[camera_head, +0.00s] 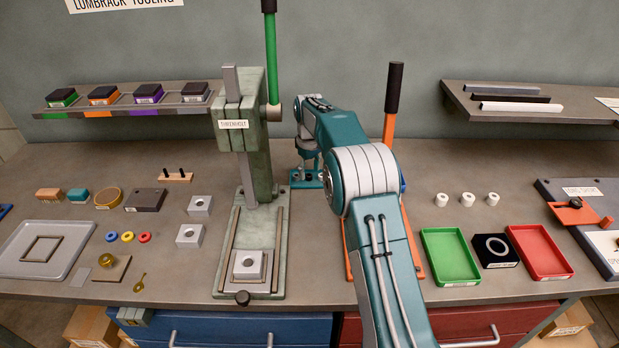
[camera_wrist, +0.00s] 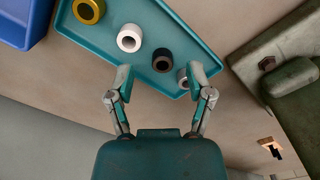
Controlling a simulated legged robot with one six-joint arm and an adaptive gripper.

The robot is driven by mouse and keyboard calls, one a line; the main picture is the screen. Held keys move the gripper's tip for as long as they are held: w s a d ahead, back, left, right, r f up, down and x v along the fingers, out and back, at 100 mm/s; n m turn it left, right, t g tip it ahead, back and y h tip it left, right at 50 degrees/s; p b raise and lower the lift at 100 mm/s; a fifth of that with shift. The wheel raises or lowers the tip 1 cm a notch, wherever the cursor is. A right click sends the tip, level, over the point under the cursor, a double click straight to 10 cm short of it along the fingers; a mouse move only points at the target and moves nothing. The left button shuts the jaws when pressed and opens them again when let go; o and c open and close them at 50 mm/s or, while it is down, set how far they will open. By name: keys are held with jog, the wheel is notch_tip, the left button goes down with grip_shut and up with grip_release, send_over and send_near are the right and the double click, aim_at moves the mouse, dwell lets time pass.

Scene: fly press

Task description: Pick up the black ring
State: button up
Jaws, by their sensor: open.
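In the wrist view, the black ring (camera_wrist: 163,60) stands on a teal tray (camera_wrist: 205,40). A white ring (camera_wrist: 129,38) and a gold ring (camera_wrist: 89,10) stand to its left in that view, and a grey ring (camera_wrist: 183,77) is partly hidden by the right finger. My gripper (camera_wrist: 162,78) is open and empty. The black ring appears just beyond the gap between its fingertips, untouched. In the head view, my arm hides most of the tray, with only a teal edge (camera_head: 301,183) showing; the black ring is hidden there.
The green fly press (camera_head: 257,160) stands close left of my arm in the head view; an orange-framed press with a black handle (camera_head: 394,88) is at right. Green (camera_head: 449,283) and red (camera_head: 545,276) trays lie farther right. A blue bin (camera_wrist: 20,22) adjoins the tray.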

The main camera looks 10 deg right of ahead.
jog(key=shift+a+f, duration=0.15)
jog(key=shift+f, duration=0.55)
jog(key=c, duration=0.8)
jog(key=shift+r, duration=0.1)
